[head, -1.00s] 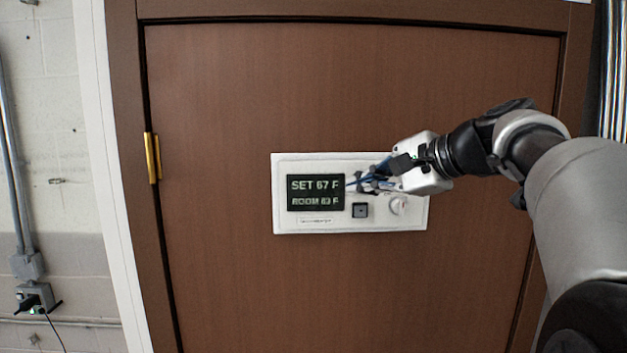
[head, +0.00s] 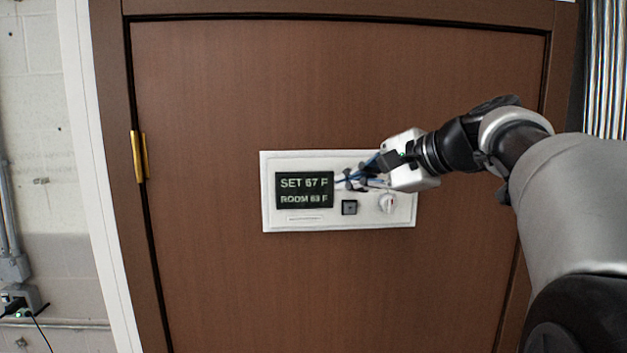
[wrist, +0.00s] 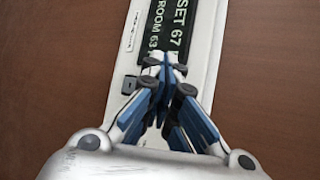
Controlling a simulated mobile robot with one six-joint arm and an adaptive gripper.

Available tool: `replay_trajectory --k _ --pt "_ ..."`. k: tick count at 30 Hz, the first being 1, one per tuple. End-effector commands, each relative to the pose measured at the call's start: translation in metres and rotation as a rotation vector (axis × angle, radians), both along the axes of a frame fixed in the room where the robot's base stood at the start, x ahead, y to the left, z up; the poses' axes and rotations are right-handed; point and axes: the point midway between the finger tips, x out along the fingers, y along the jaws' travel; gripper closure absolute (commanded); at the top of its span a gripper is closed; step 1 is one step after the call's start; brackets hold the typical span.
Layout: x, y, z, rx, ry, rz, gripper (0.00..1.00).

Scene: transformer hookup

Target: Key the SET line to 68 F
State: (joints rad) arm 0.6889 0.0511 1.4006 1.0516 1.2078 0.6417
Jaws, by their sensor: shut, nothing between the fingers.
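A white thermostat panel (head: 335,221) is mounted on a brown door. Its dark display (head: 304,190) reads SET 67 F above ROOM 63 F; it also shows in the wrist view (wrist: 165,35), turned on its side. A dark square button (head: 349,207) sits below and right of the display; it shows in the wrist view (wrist: 128,85) too. A round white knob (head: 388,203) is at the panel's right. My gripper (head: 345,183) is shut and empty in front of the panel, just right of the display. In the wrist view the fingers (wrist: 164,68) hide the panel part behind them. I cannot tell whether they touch it.
The brown door (head: 330,290) is flat and clear around the panel, with a brass hinge (head: 139,156) at its left. A block wall with an outlet box (head: 20,300) and plugged cord is at far left. Corrugated metal (head: 606,70) is at the upper right.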

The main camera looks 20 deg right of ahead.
Motion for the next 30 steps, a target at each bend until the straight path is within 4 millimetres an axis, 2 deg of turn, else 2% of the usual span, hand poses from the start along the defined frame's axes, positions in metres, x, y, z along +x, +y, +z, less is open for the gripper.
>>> replay_trajectory --k 30 --pt "0.0099 -0.0028 0.0003 0.0 0.0 0.0 1.0"
